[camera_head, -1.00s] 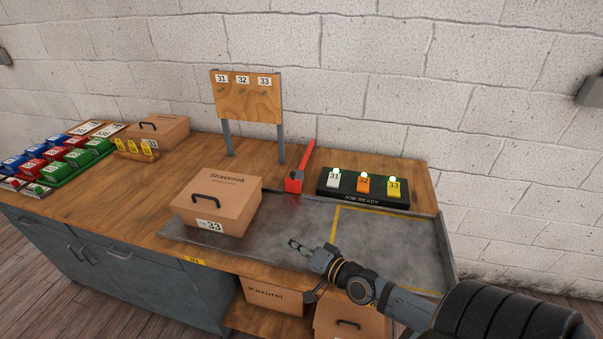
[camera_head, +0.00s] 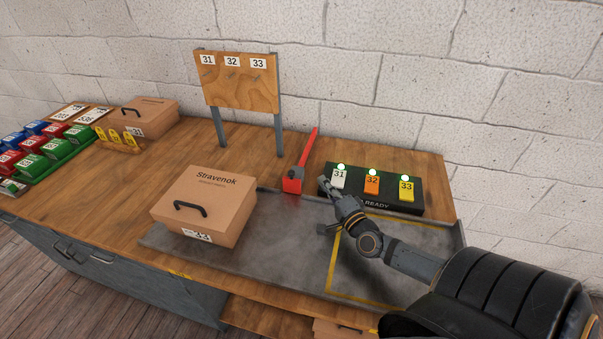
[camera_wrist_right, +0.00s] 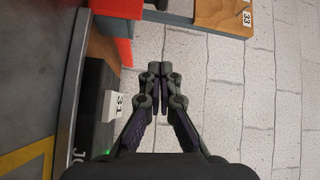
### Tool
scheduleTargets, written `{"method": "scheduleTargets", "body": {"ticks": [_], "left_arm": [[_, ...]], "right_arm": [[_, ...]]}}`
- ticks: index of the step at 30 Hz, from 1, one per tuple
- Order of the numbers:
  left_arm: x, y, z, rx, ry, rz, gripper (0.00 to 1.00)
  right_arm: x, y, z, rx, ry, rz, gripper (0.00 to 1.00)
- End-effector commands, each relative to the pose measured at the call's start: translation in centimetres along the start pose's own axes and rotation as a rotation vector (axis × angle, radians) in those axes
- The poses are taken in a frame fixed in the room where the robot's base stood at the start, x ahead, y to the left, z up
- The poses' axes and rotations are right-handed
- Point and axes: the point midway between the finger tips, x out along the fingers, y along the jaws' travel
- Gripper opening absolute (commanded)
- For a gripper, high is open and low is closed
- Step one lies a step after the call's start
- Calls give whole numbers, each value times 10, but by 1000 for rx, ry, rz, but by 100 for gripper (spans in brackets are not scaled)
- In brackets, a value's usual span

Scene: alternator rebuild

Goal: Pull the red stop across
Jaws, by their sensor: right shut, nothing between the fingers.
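The red stop (camera_head: 304,163) is a long red bar with a red block at its near end and a dark pivot. It stands at the back edge of the grey metal plate and points back toward the wall. In the right wrist view the red stop (camera_wrist_right: 122,52) shows at the upper left, apart from my fingers. My right gripper (camera_head: 324,184) is shut and empty, just right of the red block, by the left end of the job-ready panel. Its closed fingertips (camera_wrist_right: 160,68) show in the right wrist view. My left gripper is out of view.
The job-ready panel (camera_head: 415,192) has lit lamps and tags 31, 32 and 33. A cardboard box (camera_head: 205,200) marked 33 sits on the metal plate (camera_head: 285,235). A wooden board (camera_head: 236,80) on posts stands behind. The yellow-outlined area is clear apart from my arm above it.

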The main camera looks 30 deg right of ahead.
Motion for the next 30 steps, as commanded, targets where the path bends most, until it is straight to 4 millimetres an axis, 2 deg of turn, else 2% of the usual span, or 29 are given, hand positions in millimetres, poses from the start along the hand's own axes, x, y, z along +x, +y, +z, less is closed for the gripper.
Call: {"method": "scheduleTargets", "body": {"ticks": [7,13,15,21,30], "left_arm": [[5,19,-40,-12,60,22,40],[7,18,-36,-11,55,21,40],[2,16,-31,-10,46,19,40],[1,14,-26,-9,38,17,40],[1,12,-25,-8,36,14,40]], "right_arm": [[52,-1,0,5,3,-6,0],[91,-1,2,6,1,-3,0],[83,-2,16,8,-2,1,0],[76,-1,35,4,-2,0,0],[75,-1,39,1,-2,-1,0]]}}
